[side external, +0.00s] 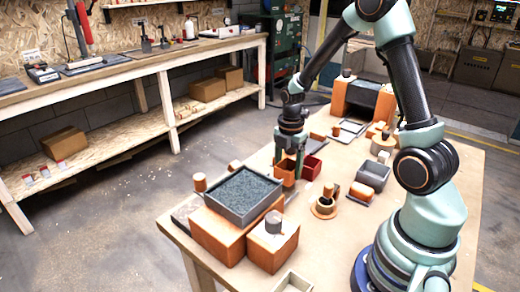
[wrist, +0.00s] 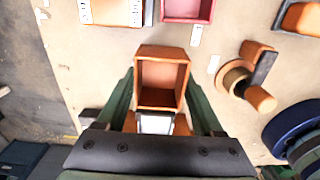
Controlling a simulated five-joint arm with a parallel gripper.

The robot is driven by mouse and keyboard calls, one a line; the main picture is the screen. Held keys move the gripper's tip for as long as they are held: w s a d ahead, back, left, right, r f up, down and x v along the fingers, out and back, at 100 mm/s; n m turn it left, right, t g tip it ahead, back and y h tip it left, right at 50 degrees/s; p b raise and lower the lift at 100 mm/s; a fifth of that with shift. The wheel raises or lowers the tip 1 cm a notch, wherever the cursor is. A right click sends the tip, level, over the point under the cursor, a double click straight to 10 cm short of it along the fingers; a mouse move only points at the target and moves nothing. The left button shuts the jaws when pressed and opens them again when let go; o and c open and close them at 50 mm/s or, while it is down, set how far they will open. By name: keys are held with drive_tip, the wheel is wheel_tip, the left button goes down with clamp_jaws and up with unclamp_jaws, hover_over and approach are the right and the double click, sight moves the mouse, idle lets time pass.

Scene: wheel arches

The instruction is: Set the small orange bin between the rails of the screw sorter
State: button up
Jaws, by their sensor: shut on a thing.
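The small orange bin (wrist: 162,54) is between the two dark green fingers of my gripper (wrist: 160,88) in the wrist view, its open top facing the camera. In the side external view the bin (side external: 285,173) hangs under my gripper (side external: 290,154), near the middle of the bench; I cannot tell its exact height. My gripper is shut on it. A pale panel with orange at both sides shows just below the bin in the wrist view; I cannot tell what it belongs to. I cannot make out the screw sorter's rails for certain.
A red bin (side external: 312,166) stands close beside the orange bin. A dark grey tray (side external: 245,190) on orange blocks stands in front of it. An orange ring-based part (side external: 324,207) and a grey bin (side external: 372,174) lie to the right. Bare bench top (side external: 340,160) lies between them.

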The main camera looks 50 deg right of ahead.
drive_tip(key=shift+f, duration=1.4)
drive_tip(key=shift+f, duration=0.15)
drive_tip(key=o, duration=1.3)
drive_tip(key=shift+o, duration=0.2)
wheel_tip(320, 180, up, 12)
drive_tip(key=f, duration=0.1)
drive_tip(key=s+a+r+m+t, duration=0.2)
drive_tip(key=a+r+m, duration=0.4)
drive_tip(key=m, duration=0.3)
drive_tip(key=s+a+r+m+t, duration=0.3)
drive_tip(key=s+a+r+m, duration=0.2)
drive_tip(key=m, duration=0.4)
drive_tip(key=shift+s+a+r+t, duration=0.3)
drive_tip(key=shift+a+r, duration=0.45)
drive_tip(key=shift+a, duration=0.35)
